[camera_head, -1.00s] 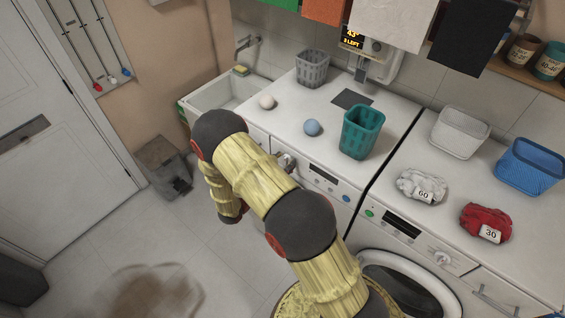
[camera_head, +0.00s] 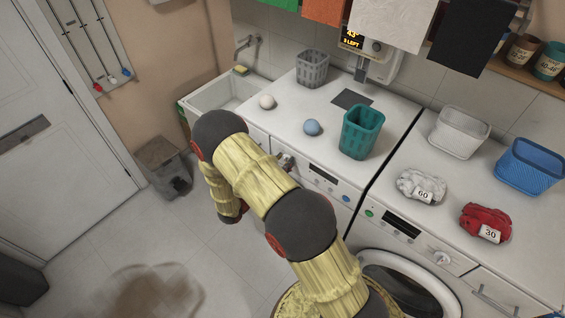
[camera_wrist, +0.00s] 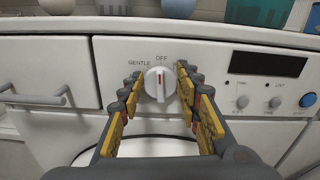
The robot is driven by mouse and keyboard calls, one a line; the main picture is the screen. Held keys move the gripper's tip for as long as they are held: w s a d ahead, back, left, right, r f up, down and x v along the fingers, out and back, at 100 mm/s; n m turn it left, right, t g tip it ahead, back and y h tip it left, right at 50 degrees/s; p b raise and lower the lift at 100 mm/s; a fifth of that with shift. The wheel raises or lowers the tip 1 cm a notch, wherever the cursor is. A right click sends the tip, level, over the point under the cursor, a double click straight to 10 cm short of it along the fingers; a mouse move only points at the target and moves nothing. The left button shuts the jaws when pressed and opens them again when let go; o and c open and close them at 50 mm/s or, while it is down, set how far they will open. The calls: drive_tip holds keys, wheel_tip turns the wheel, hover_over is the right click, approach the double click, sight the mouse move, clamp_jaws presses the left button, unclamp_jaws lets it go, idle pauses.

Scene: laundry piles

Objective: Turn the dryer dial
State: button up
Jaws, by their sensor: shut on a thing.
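The dryer (camera_head: 258,125) is the left white machine in the head view, with a dark display and a blue button on its front panel. In the wrist view its round white dial (camera_wrist: 160,92) has a raised grip with a red mark, which points up near the word OFF; GENTLE is printed to the left. My gripper (camera_wrist: 160,80) has its two yellow-and-grey fingers on either side of the dial, shut on it. In the head view my arm hides most of the gripper, and the dial cannot be made out clearly.
On the dryer top stand a teal basket (camera_head: 358,134), a grey basket (camera_head: 312,70), a blue ball (camera_head: 312,128) and a pale ball (camera_head: 267,102). A washer (camera_head: 400,165) adjoins on the right. A drawer handle (camera_wrist: 30,98) juts out left of the dial.

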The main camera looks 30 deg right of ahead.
drive_tip(key=n, duration=0.4)
drive_tip(key=n+p, duration=0.1)
drive_tip(key=n, duration=0.1)
drive_tip(key=shift+w+a+n, duration=0.1)
drive_tip(key=shift+w+n, duration=0.25)
drive_tip(key=shift+n, duration=0.05)
idle(0.4)
drive_tip(key=o, duration=1)
drive_tip(key=shift+f, duration=0.1)
drive_tip(key=shift+c, duration=0.2)
drive_tip(key=shift+o, duration=0.7)
drive_tip(key=shift+a, duration=0.15)
drive_tip(key=v, duration=1.1)
drive_tip(key=shift+s+a, duration=0.15)
drive_tip(key=shift+a, duration=0.2)
